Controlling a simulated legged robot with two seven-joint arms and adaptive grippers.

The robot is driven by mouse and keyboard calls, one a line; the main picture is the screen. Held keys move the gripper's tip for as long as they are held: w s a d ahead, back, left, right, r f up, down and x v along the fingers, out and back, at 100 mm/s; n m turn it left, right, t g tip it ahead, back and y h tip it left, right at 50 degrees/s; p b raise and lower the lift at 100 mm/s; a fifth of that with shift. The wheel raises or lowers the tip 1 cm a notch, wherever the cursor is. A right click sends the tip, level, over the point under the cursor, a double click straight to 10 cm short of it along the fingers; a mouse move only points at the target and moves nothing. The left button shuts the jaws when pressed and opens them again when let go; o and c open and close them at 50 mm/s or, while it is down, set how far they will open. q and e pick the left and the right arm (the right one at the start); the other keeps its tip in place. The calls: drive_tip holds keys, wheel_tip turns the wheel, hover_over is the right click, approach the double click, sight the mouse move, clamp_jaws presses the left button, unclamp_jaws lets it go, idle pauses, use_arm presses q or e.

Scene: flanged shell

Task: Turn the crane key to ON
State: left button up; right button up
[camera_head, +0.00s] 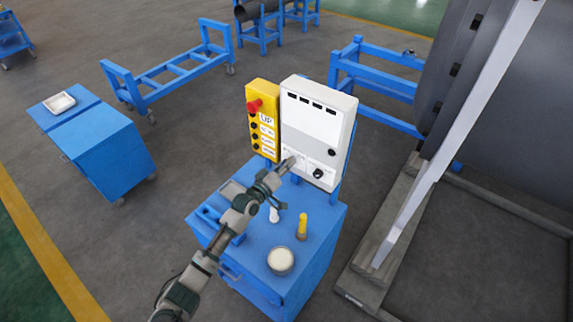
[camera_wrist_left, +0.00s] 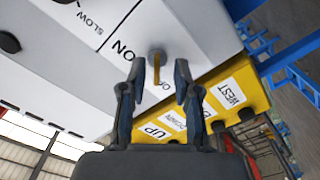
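The crane key (camera_wrist_left: 157,70) is a small brass-coloured key in a round grey lock on the white control box (camera_head: 312,122). It shows in the left wrist view near an "ON" label and another label partly hidden. My left gripper (camera_wrist_left: 160,74) is open, with one finger on each side of the key and visible gaps between. The white box face (camera_wrist_left: 95,75) fills much of that view. In the head view the left gripper (camera_head: 289,162) is at the lower left of the box front and hides the key. My right gripper is out of view.
A yellow button panel (camera_head: 262,120) with a red button is left of the white box. A black knob (camera_head: 318,173) is right of the gripper. Below, a blue cabinet (camera_head: 315,250) carries a yellow-topped bottle (camera_head: 302,226), a white bottle and a round tin (camera_head: 280,260).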

use_arm(q)
drive_tip(key=shift+d, duration=0.15)
clamp_jaws()
drive_tip(key=shift+m, duration=0.3)
drive_tip(key=m, duration=1.7)
drive_tip(key=shift+d+f+b, duration=0.1)
drive_tip(key=shift+d+b, duration=0.05)
drive_tip(key=shift+b, duration=0.25)
drive_tip(key=shift+s, duration=0.1)
